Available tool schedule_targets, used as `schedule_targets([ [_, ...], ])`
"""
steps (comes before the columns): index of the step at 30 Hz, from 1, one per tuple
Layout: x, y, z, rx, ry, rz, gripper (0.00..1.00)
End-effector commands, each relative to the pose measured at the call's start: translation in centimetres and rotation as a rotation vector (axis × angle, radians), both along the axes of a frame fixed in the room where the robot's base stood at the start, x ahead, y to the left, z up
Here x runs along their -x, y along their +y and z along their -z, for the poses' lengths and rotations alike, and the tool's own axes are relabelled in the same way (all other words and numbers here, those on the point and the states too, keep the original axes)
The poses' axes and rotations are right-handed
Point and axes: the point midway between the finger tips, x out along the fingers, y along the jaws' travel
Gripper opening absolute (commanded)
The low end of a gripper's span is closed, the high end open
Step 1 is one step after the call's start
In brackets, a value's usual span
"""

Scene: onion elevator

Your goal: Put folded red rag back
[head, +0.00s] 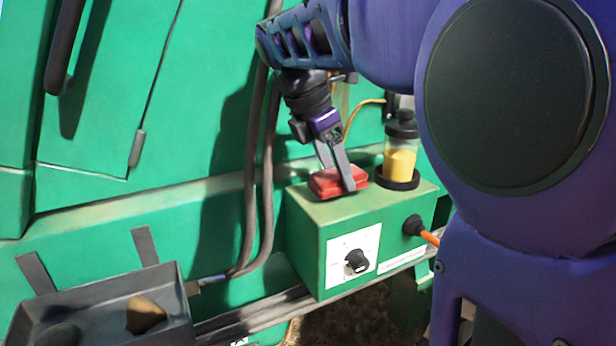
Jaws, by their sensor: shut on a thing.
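The folded red rag (326,184) is a flat red block on the top of a green control box (310,240), near its left side. My gripper (342,178) reaches down from above, with its fingers on the rag. It is shut on the rag. The near finger covers part of the rag's front and right side. The rag appears to touch the box top, but I cannot tell whether its full weight rests there.
A jar of yellow stuff (400,160) stands in a black ring right of the rag. Dark hoses (249,180) run down left of the box. A grey tray (100,308) with lumps hangs at lower left.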

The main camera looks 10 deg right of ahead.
Motion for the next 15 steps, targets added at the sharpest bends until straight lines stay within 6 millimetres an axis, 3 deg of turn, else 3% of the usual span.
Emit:
schedule_targets([
  [3, 0.05, -0.02, 1.74, 0.001, 0.002, 0.000, 0.22],
  [12, 0.01, -0.01, 1.89, 0.000, 0.001, 0.000, 0.22],
  [13, 0.01, -0.01, 1.94, 0.000, 0.001, -0.001, 0.68],
  [15, 0.01, 0.00, 1.90, 0.000, 0.001, -0.001, 0.81],
])
